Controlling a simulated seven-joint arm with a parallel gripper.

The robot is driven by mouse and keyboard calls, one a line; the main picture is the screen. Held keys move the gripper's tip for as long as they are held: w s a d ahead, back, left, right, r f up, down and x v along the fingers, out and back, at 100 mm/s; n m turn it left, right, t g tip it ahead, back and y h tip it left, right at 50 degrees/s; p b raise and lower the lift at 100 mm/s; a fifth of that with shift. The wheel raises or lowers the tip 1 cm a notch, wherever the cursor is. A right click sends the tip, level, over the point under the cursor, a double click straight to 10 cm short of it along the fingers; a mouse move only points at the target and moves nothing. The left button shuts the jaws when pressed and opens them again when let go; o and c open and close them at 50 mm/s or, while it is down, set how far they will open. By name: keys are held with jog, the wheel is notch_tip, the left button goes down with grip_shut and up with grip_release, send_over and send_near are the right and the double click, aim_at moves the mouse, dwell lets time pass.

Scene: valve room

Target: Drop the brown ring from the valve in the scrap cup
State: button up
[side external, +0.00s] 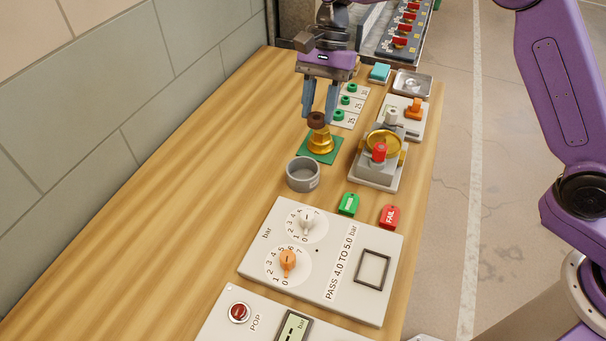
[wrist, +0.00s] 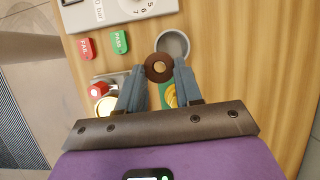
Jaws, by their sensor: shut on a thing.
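My gripper (side external: 318,114) is shut on the brown ring (side external: 316,120), which also shows between the fingertips in the wrist view (wrist: 158,67). The ring is just over the top of the brass valve (side external: 320,142), which stands on a green pad (side external: 309,155). I cannot tell whether the ring still touches the valve. The grey scrap cup (side external: 303,178) stands just nearer the camera than the pad in the side view. In the wrist view the cup (wrist: 173,42) lies just beyond the ring, which overlaps its rim in the picture. Its inside looks empty.
A grey fixture (side external: 380,170) with a brass wheel and red cap stands right of the valve. Green and red tags (side external: 348,204) (side external: 389,216) and a dial panel (side external: 325,260) are nearer the camera. Green rings on a numbered card (side external: 345,103) sit behind. Bare wood lies left.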

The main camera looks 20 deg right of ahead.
aim_at(314, 125)
jog(key=f, duration=0.2)
jog(key=a+f, duration=0.1)
jog(key=f, duration=0.1)
jog(key=shift+f, duration=3.55)
jog(key=o, duration=1.1)
jog(key=shift+c, duration=0.2)
jog(key=shift+r, duration=0.15)
jog(key=v, duration=1.7)
jog(key=shift+s+d+r, duration=0.1)
jog(key=shift+s, duration=0.05)
